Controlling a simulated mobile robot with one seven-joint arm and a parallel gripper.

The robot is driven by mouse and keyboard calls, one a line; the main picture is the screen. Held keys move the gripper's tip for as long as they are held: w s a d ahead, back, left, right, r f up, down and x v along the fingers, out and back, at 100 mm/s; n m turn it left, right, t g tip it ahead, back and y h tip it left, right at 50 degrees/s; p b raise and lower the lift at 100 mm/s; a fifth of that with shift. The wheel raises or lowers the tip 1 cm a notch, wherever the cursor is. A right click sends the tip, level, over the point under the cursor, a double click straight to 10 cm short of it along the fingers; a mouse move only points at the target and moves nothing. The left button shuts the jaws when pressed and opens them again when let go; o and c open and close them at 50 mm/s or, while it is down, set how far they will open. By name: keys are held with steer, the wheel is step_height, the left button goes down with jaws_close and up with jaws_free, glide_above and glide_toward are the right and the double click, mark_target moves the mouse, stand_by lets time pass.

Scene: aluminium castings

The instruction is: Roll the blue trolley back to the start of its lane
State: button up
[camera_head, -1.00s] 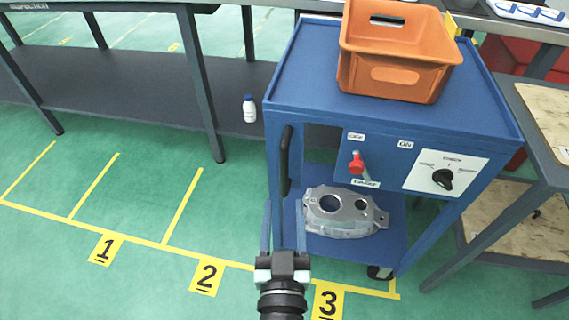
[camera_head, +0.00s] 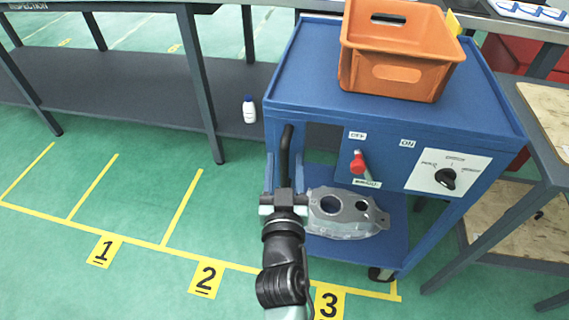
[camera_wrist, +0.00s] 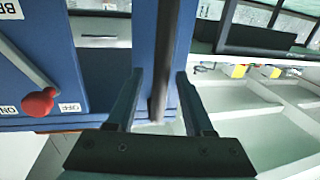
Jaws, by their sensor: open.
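My gripper (camera_head: 285,172) is open at the handle's lower part. In the wrist view the handle bar lies between the two spread fingers (camera_wrist: 158,80), and contact cannot be told. A red lever (camera_head: 358,163) and a black knob (camera_head: 445,178) are on the trolley's front panel.
An orange bin (camera_head: 395,75) sits on the trolley's top and a metal casting (camera_head: 345,215) on its lower shelf. A dark bench (camera_head: 160,80) stands behind left, a table (camera_head: 545,120) close on the right. Floor markings 1 (camera_head: 104,250) and 2 (camera_head: 206,278) are clear.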

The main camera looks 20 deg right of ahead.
jaws_close()
stand_by(1.4)
